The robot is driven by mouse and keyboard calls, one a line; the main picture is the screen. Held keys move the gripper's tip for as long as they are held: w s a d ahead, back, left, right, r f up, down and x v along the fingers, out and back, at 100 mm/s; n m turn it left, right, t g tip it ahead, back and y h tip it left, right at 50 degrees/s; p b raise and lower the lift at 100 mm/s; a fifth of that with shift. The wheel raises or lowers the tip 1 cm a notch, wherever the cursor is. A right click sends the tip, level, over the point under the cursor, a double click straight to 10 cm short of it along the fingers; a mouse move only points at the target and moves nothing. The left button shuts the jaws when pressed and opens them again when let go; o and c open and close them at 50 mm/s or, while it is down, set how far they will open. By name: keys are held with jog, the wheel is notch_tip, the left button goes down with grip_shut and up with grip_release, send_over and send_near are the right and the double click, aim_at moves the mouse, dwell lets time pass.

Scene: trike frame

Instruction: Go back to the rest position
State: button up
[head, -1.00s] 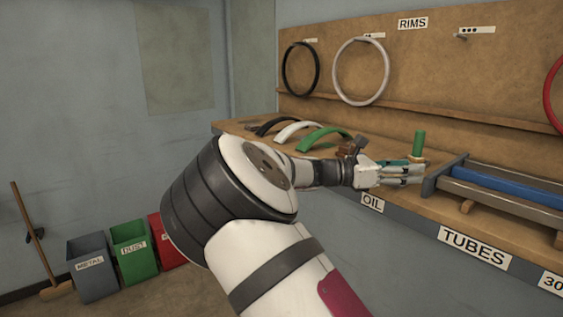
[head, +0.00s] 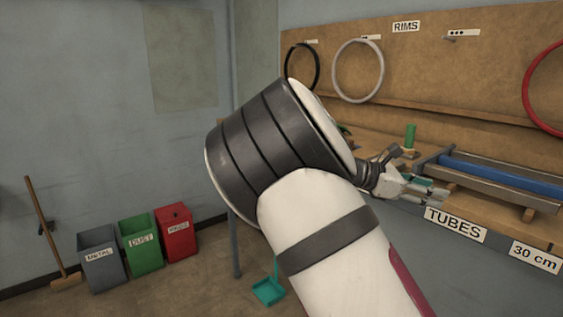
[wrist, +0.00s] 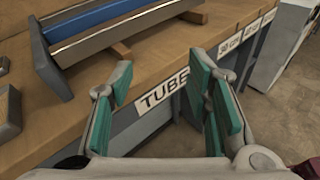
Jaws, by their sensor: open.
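My gripper (head: 428,192) is in front of the workbench edge in the head view, left of and above the TUBES label (head: 456,224). In the wrist view my gripper (wrist: 165,92) has its two teal-padded fingers spread wide apart with nothing between them. The bench edge and the TUBES label (wrist: 160,99) show beyond the gap. My large arm links hide much of the bench's left part in the head view.
The workbench (wrist: 190,50) carries a tube rack with a blue tube (head: 505,175). A green cylinder (head: 410,136) stands on the bench. Grey, green and red bins (head: 177,231), a broom (head: 45,225) and a teal dustpan (head: 268,291) are on the floor at left.

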jog(key=s+f+m+y, duration=0.3)
jog(key=s+m+y, duration=0.1)
jog(key=s+y, duration=0.15)
jog(key=s+f+m+y, duration=0.3)
jog(key=s+y, duration=0.1)
jog(key=s, duration=0.3)
jog(key=s+a+r+m+t+y, duration=0.2)
jog(key=s+a+r+m, duration=0.1)
jog(key=s+a, duration=0.4)
jog(key=s+a+r+m+t+y, duration=0.3)
jog(key=s+a+m, duration=0.3)
jog(key=s, duration=0.5)
jog(key=shift+s+a+r+m+t+y, duration=0.2)
jog(key=shift+a+r+m+t+y, duration=0.15)
jog(key=shift+a, duration=0.25)
